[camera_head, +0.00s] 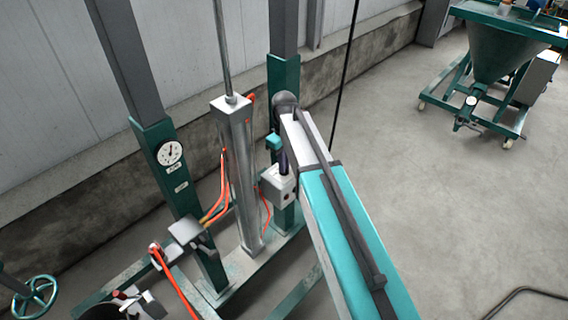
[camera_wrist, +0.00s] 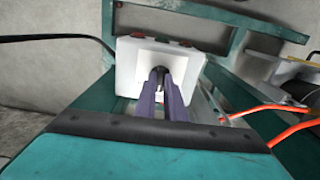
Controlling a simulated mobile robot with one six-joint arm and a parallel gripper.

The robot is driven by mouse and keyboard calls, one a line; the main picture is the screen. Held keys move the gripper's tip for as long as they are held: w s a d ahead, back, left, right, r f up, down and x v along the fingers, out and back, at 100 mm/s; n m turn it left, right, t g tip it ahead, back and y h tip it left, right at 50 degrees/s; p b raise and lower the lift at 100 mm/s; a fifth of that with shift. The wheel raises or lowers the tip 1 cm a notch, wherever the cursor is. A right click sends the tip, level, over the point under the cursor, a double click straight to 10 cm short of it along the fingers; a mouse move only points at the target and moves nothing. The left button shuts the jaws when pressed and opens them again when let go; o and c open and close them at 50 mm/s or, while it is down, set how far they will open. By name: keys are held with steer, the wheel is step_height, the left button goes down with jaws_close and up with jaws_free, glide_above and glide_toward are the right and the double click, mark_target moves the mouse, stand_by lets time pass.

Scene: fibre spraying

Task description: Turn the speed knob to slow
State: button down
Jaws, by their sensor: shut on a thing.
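A small white-grey control box (camera_head: 281,187) is mounted beside the right green post in the head view. In the wrist view the white box (camera_wrist: 137,65) faces me, and the speed knob (camera_wrist: 158,71) is a small dark piece on its face, mostly hidden by the fingers. My gripper (camera_wrist: 161,80) has its two purple fingers close together around the knob. In the head view my gripper (camera_head: 283,170) reaches down to the top of the box, and its fingertips are hard to make out. The knob's marks and pointer cannot be read.
A metal column (camera_head: 237,170) stands left of the box, with orange hoses (camera_head: 221,195) beside it. A round gauge (camera_head: 170,153) is on the left green post. A handwheel (camera_head: 36,297) is at lower left. A green hopper (camera_head: 498,55) stands far right, with clear floor before it.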

steer(key=n+p, duration=0.1)
steer(key=n, duration=0.3)
steer(key=shift+r+p, duration=0.1)
steer(key=shift+p, duration=0.3)
steer(key=n+p, duration=0.1)
steer(key=n, duration=0.4)
steer(key=shift+n, duration=0.3)
steer(key=c, duration=1.8)
jaws_free()
steer(key=shift+c, duration=0.2)
steer(key=shift+r, duration=0.1)
step_height(320, 180, up, 14)
steer(key=b, duration=0.1)
steer(key=shift+f, duration=0.25)
